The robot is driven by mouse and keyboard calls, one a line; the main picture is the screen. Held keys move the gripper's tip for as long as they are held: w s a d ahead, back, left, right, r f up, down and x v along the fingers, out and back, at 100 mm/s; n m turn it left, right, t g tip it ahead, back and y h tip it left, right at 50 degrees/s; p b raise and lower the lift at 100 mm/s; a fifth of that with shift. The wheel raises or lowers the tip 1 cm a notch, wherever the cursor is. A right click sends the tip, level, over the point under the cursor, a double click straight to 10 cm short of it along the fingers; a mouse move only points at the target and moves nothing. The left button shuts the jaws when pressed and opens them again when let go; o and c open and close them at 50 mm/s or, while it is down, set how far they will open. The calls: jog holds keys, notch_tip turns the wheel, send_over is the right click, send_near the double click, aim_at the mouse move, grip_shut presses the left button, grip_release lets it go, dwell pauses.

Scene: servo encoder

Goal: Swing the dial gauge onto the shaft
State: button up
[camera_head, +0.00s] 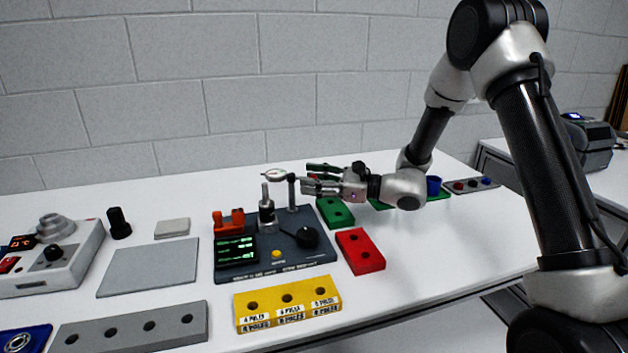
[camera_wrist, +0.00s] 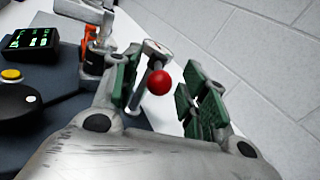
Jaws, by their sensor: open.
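The dial gauge (camera_head: 275,174) has a round pale face and sits on a swing arm atop a dark post (camera_head: 291,195). In the head view its face appears above the metal shaft (camera_head: 266,204) on the dark test base (camera_head: 300,262); I cannot tell whether they touch. My gripper (camera_head: 309,179) is open just right of the post. In the wrist view a red ball knob (camera_wrist: 159,82) shows between the open green-padded fingers (camera_wrist: 162,66), with the gauge (camera_wrist: 156,48) beyond it. No firm grip on the knob shows.
The base carries a green-lit display (camera_head: 236,249), a black knob (camera_head: 307,237) and a yellow button (camera_head: 277,254). A red block (camera_head: 360,251), a green block (camera_head: 336,211) and a yellow block (camera_head: 288,303) lie around it. A grey block wall (camera_head: 160,100) stands behind.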

grip_shut()
